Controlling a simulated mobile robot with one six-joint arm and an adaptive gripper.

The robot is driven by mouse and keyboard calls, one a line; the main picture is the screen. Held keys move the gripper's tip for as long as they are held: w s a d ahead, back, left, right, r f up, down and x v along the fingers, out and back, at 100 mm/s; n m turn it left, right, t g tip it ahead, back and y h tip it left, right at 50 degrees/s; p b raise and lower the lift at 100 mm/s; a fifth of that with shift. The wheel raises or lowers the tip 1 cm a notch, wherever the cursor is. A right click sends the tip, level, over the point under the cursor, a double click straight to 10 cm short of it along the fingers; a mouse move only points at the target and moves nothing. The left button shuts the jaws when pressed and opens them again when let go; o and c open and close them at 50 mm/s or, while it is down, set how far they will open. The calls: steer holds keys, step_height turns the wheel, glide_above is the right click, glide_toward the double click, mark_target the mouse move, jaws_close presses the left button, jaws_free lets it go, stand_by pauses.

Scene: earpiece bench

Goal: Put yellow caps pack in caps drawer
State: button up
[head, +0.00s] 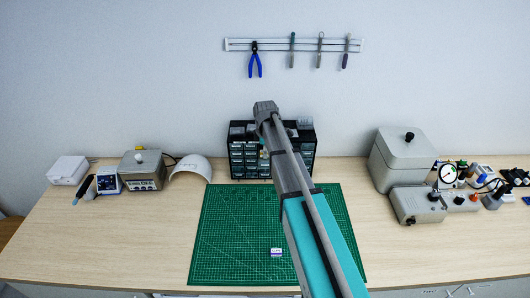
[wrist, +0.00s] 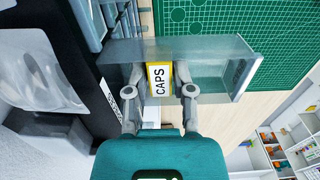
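The yellow caps pack (wrist: 159,80), with a white label reading CAPS, sits between the two fingers of my gripper (wrist: 159,88) in the wrist view. The gripper appears shut on it, though the fingertips are partly hidden. Beyond the pack, a clear grey drawer (wrist: 222,75) stands pulled out from the dark cabinet, and the pack is in front of its cabinet-side part. Whether the pack is above or inside the drawer is hard to tell. In the head view the drawer cabinet (head: 237,161) stands at the back of the bench, and my arm hides the gripper.
A green cutting mat (head: 230,220) lies before the cabinet, with a small white-and-purple pack (head: 276,252) on it. A white curved cover (head: 192,168) and boxes stand left; grey machines (head: 404,157) stand right. Tools hang on a wall rail (head: 270,45).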

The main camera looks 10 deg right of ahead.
steer(key=shift+o, duration=1.4)
steer(key=shift+r, duration=0.2)
step_height(320, 180, up, 12)
steer(key=p, duration=1.2)
steer(key=s+m, duration=1.5)
steer(key=s, duration=1)
steer(key=shift+s+a+m, duration=0.2)
steer(key=shift+s+m, duration=0.15)
steer(key=shift+m, duration=0.05)
